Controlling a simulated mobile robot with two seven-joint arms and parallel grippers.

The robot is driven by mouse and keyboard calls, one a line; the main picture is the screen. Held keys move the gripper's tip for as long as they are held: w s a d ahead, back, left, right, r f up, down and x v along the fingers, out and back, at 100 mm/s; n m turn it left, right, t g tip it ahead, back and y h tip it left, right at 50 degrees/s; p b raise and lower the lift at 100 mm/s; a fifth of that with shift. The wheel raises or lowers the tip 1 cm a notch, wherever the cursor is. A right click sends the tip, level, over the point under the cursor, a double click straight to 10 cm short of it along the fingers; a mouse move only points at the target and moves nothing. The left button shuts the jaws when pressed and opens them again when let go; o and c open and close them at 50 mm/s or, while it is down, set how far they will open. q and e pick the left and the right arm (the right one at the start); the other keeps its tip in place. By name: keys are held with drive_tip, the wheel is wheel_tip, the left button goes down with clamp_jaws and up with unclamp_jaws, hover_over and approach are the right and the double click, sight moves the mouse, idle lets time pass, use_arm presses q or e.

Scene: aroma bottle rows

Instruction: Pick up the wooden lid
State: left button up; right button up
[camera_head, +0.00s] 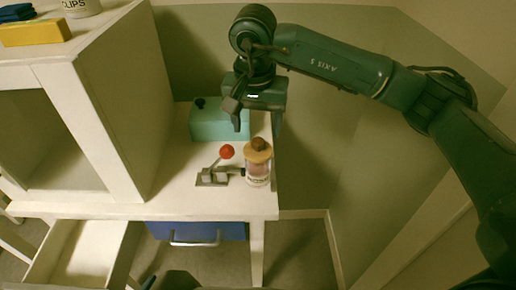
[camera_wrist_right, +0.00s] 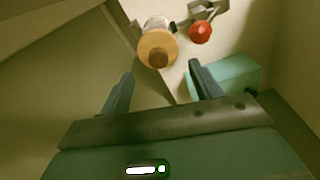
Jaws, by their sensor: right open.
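The wooden lid (camera_head: 258,150) has a darker round knob and sits on top of a labelled jar (camera_head: 258,174) near the right edge of the white desk. In the right wrist view the lid (camera_wrist_right: 157,48) shows from above, beyond the fingertips and roughly between their lines. My right gripper (camera_head: 256,121) is open and empty, above and behind the jar, apart from the lid. Its two fingers also show in the wrist view (camera_wrist_right: 160,73). My left gripper is not in view.
A metal lever device with a red ball knob (camera_head: 227,152) stands just left of the jar. A teal box (camera_head: 210,124) is behind it. A white cabinet (camera_head: 115,100) stands on the left. An open drawer (camera_head: 80,252) and a blue drawer (camera_head: 200,232) are below.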

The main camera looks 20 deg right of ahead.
sight(258, 140)
drive_tip(key=shift+w+d+f+p, duration=0.1)
drive_tip(key=shift+f+p, duration=0.1)
drive_tip(key=shift+f, duration=1.15)
drive_tip(key=shift+d+f+p, duration=0.1)
drive_tip(key=shift+f+p, duration=0.05)
drive_tip(key=shift+f, duration=1.15)
drive_tip(key=shift+c, duration=0.4)
drive_tip(key=c, duration=0.5)
drive_tip(key=shift+c, duration=0.2)
wheel_tip(258, 140, up, 10)
drive_tip(key=shift+b, duration=0.3)
drive_tip(key=shift+a, duration=0.15)
